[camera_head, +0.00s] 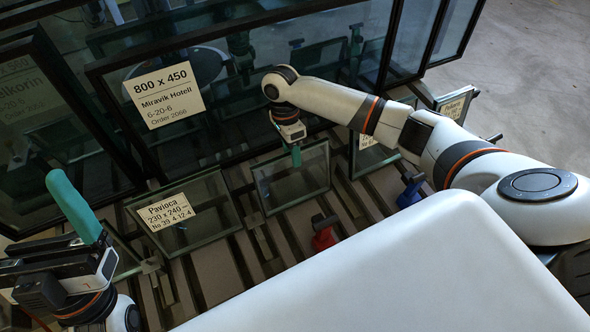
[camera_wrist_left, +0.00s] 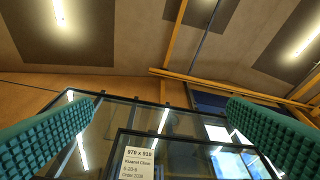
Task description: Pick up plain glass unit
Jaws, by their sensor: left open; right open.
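The plain glass unit (camera_head: 291,177) is a small dark-edged pane with no label. It stands upright, slightly tilted, on the slatted rack in the middle of the head view. My right gripper (camera_head: 296,156) points down at its top edge, towards the right of that edge. It is open; only one teal finger shows clearly, and I cannot tell whether the fingers straddle the pane. My left gripper (camera_head: 75,207) is at the lower left of the head view, well away from the unit. In the left wrist view its teal fingers (camera_wrist_left: 163,106) are wide apart with nothing between them.
A labelled Pavloca unit (camera_head: 210,228) stands left of the plain one. A large framed pane labelled Miravik Hotell (camera_head: 166,95) stands behind. Red (camera_head: 323,232) and blue (camera_head: 411,190) clamp-like parts sit on the slatted rack (camera_head: 215,270). Other labelled small units stand at right.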

